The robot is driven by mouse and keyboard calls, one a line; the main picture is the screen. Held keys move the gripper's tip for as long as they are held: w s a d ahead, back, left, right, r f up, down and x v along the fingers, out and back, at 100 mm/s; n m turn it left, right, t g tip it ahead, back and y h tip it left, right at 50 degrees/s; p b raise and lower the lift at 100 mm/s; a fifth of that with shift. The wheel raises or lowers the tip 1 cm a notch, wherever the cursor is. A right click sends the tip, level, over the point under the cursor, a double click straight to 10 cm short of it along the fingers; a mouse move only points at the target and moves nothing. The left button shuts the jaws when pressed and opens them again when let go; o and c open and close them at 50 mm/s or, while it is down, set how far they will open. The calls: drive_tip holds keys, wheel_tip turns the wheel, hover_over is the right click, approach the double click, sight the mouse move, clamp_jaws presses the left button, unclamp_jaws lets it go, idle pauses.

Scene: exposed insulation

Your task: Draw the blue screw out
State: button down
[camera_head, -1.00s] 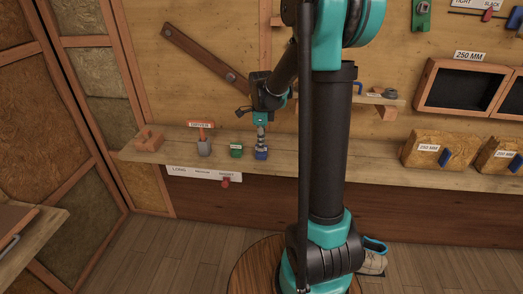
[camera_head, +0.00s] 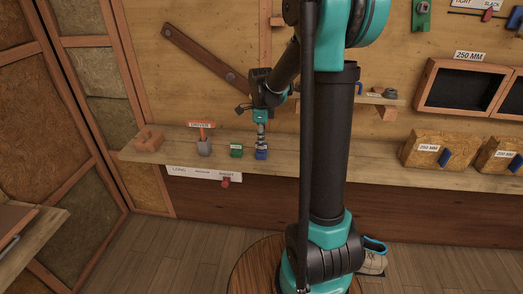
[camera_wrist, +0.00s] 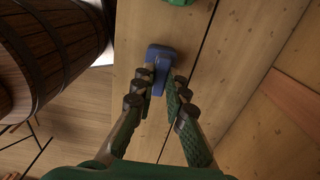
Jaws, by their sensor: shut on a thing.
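The blue screw (camera_wrist: 160,58) shows in the wrist view as a broad blue part with a narrower blue part reaching down between my fingers. My gripper (camera_wrist: 160,90) is shut on this narrow part, with fingers on both sides of it. In the head view, my gripper (camera_head: 261,143) points straight down onto the small blue piece (camera_head: 261,154) at the wooden shelf. The fingers hide part of it, and I cannot tell how deep it sits.
A green block (camera_head: 236,151) stands just left of the blue piece. The shelf (camera_head: 290,160) is bare just to the right. A barrel (camera_wrist: 55,45) shows in the wrist view.

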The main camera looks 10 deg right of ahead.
drive_tip(key=shift+r, duration=0.25)
drive_tip(key=shift+r, duration=1.35)
drive_tip(key=shift+s, duration=0.1)
